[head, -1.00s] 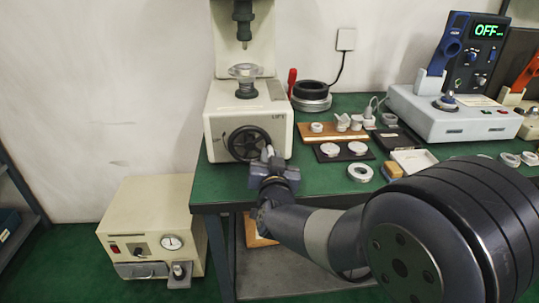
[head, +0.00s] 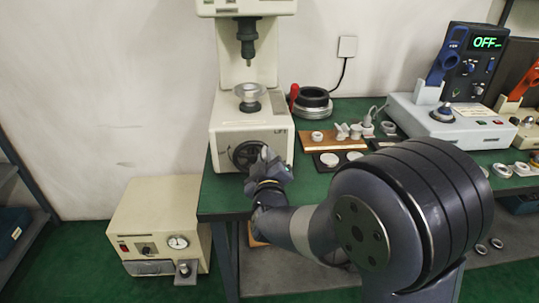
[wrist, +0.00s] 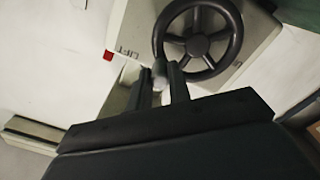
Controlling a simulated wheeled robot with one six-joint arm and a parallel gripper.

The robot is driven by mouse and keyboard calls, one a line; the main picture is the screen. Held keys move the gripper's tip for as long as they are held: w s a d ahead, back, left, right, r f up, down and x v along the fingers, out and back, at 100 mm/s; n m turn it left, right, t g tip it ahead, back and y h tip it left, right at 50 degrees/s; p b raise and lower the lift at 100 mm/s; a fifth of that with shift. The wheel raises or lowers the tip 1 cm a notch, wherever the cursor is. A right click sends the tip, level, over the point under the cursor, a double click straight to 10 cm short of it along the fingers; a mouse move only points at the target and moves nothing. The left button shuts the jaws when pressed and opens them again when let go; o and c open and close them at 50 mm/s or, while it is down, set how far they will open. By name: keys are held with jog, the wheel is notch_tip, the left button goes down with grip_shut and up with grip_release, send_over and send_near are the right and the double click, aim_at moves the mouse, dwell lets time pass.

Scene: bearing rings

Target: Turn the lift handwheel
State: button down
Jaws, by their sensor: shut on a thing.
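The lift handwheel (head: 245,156) is a black spoked wheel on the front of the cream press marked LIFT (head: 224,135). It also shows large in the wrist view (wrist: 198,46). My gripper (head: 266,166) is at the wheel's right side in the head view. The fingers hide part of the knob. Above the wheel, a clear round dish (head: 250,92) sits on the press's stage, below and apart from the dark spindle (head: 247,50).
The press stands at the left end of the green bench (head: 222,190). To its right are a red-handled tool (head: 294,95), dark and grey rings (head: 313,102), boards with small parts (head: 332,139) and a heater unit (head: 450,120). A cream box (head: 160,225) stands on the floor.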

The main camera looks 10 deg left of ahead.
jog(key=shift+s+a+r+n+p, duration=0.15)
jog(key=shift+a+n+p, duration=0.35)
jog(key=shift+n, duration=0.55)
jog(key=shift+a+r+n+p, duration=0.2)
jog(key=shift+a+n+p, duration=0.15)
jog(key=shift+n+p, duration=0.55)
jog(key=shift+s+a+r+n+p, duration=0.1)
jog(key=shift+a+r+n+p, duration=0.2)
jog(key=shift+n, duration=0.95)
jog(key=shift+a+f, duration=0.1)
jog(key=shift+a, duration=0.05)
jog(key=c, duration=1.3)
grip_release()
jog(key=shift+s, duration=0.15)
jog(key=v, duration=1)
jog(key=shift+s+d+f, duration=0.1)
jog(key=shift+s+d, duration=0.15)
